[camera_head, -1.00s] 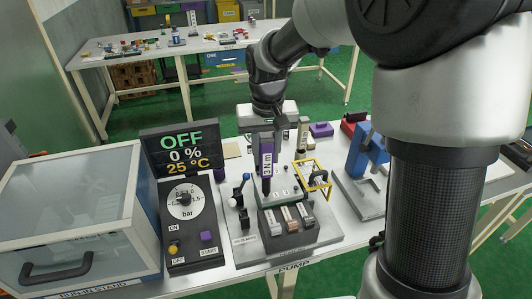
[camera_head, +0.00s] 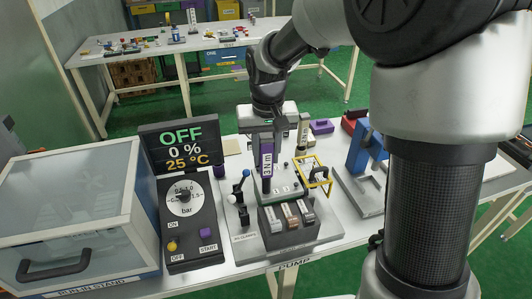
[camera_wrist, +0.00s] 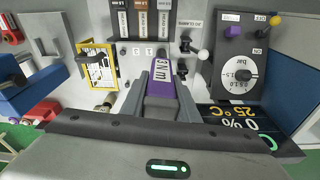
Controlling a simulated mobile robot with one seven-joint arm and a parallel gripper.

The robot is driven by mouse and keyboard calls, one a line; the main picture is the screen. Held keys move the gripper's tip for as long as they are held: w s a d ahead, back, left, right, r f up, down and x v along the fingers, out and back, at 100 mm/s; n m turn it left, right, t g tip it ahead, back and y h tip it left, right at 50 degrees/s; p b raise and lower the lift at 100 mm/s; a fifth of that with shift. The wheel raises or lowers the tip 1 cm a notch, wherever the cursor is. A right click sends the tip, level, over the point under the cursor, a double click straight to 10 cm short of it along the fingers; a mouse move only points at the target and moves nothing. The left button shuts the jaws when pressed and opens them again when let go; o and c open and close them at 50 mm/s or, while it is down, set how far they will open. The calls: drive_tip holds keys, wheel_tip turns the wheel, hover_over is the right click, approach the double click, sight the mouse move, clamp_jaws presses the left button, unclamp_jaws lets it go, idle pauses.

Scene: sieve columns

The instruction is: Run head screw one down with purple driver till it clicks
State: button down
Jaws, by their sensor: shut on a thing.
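My gripper (camera_head: 267,138) is shut on the purple driver (camera_head: 267,172), which stands upright with a white label reading 3 N m. The driver also shows between the two grey fingers in the wrist view (camera_wrist: 165,92). Its lower end is over the grey pump head (camera_head: 287,190), at the left part of the numbered row. The tip and the screw under it are hidden by the driver, so I cannot tell how far down that screw is. Small numbers on the head show in the wrist view (camera_wrist: 136,51).
A black rack (camera_head: 290,235) with labelled compartments stands in front of the head. A blue stand (camera_head: 363,150) is further right. The display (camera_head: 181,150) reads OFF, 0 %, 25 °C.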

sight(266, 135)
drive_tip(key=shift+f+b, duration=0.3)
drive_tip(key=shift+f, duration=0.25)
idle(1.2)
drive_tip(key=shift+r+p, duration=1.95)
drive_tip(key=shift+r, duration=0.7)
